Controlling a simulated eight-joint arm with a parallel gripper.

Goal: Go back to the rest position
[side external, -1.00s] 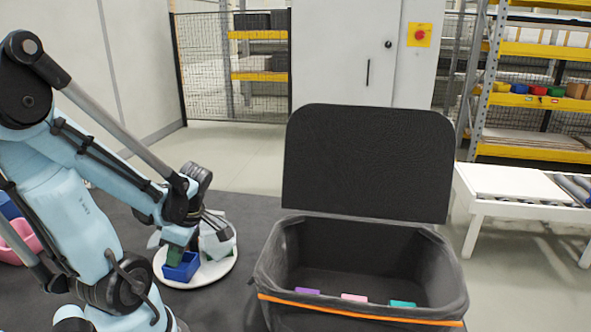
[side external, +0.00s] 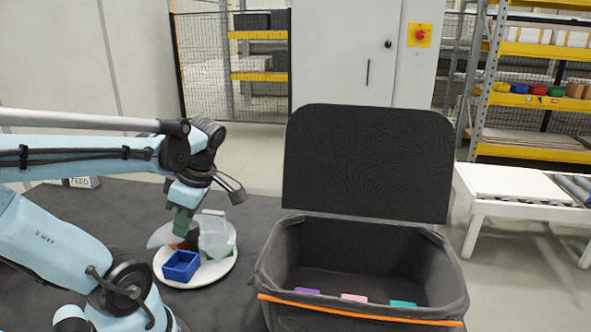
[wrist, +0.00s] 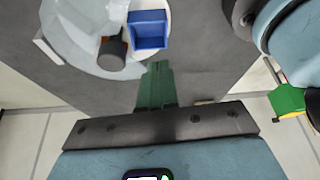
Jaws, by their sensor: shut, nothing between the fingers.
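My gripper (side external: 181,222) has green fingers, pressed together with nothing between them; they also show in the wrist view (wrist: 157,80). It hangs above the left part of a round white plate (side external: 205,282), clear of the blue box. The open blue box (side external: 181,266) stands at the plate's front left and also shows in the wrist view (wrist: 148,30). A translucent container (side external: 215,236) stands behind it. A dark cylinder with a brownish end (wrist: 112,52) lies beside the blue box in the wrist view.
A black bin (side external: 360,318) with an orange band and raised lid (side external: 368,160) stands right of the plate, with purple, pink and teal pieces inside. A white roller table (side external: 515,188) is farther right. A green object (wrist: 288,100) is at the wrist view's right.

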